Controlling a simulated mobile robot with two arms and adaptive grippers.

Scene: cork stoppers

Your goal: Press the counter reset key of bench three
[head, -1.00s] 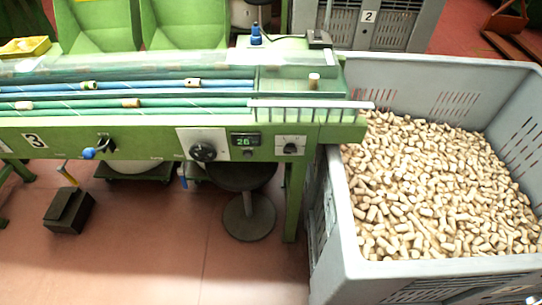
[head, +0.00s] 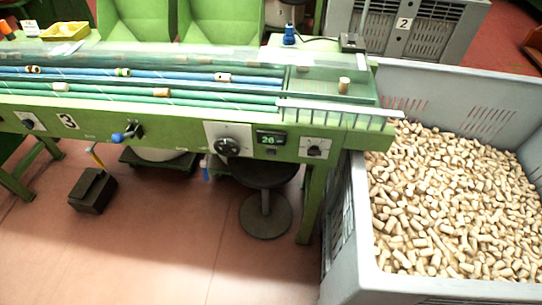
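A small counter (head: 271,138) with a lit green display, seemingly reading 26, sits on the rail's right part. A small dark key (head: 269,154) shows just under the display; its marking is too small to read. Left of the counter is a black rotary knob (head: 228,146) on a pale plate. Right of it is a switch (head: 314,151) on another plate. Neither of my grippers is in view.
A big grey crate (head: 345,245) full of cork stoppers (head: 455,200) stands right of the bench. A round stool (head: 265,215) and a black pedal box (head: 93,190) are under the front edge. The reddish floor (head: 150,255) in front is clear.

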